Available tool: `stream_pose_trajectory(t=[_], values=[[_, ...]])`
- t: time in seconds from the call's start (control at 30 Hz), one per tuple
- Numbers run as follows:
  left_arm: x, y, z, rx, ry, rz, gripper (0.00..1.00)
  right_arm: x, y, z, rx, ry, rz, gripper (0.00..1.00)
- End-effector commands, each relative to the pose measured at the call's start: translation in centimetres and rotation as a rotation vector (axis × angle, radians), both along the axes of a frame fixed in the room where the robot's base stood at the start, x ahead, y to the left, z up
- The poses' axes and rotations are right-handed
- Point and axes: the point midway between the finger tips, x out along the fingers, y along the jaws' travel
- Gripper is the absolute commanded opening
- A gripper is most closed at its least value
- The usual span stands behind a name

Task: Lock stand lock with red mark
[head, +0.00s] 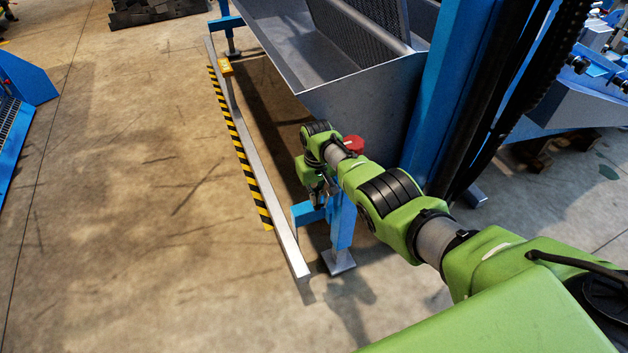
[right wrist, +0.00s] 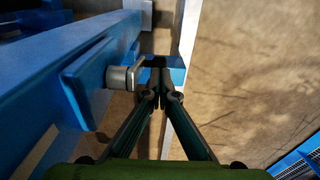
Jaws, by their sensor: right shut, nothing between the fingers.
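A red part (head: 353,145) shows just behind my right arm, against the grey metal bin. The blue stand leg (head: 342,228) rises from a foot plate below it. In the right wrist view, a short metal cylinder with a thin bent piece, apparently the lock (right wrist: 118,78), sticks out from a blue plate on the stand (right wrist: 88,82). My right gripper (head: 319,200) is beside the stand. In the right wrist view its fingertips (right wrist: 160,93) are together and empty, just right of the lock; I cannot tell whether they touch it. No red mark shows there. My left gripper is not in view.
A long metal rail (head: 262,180) with a yellow-black striped edge runs left of the stand. The grey metal bin (head: 365,105) and a blue column (head: 445,95) stand close behind my arm. Open concrete floor (head: 130,220) lies to the left.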

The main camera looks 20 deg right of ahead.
Motion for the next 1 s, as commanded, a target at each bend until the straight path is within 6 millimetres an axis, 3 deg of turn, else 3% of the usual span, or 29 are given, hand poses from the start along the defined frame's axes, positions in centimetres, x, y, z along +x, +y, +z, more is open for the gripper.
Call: stream_pose_trajectory(t=[0.03, 0.67, 1.0], values=[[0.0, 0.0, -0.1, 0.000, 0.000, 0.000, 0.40, -0.4, 0.1, -0.7, 0.003, 0.006, 0.000, 0.00], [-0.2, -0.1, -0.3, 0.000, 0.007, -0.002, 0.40, -0.4, 0.2, -0.6, 0.004, 0.005, 0.000, 0.00], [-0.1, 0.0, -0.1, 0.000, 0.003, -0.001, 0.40, -0.3, 0.1, 2.2, 0.002, -0.002, 0.001, 0.00]])
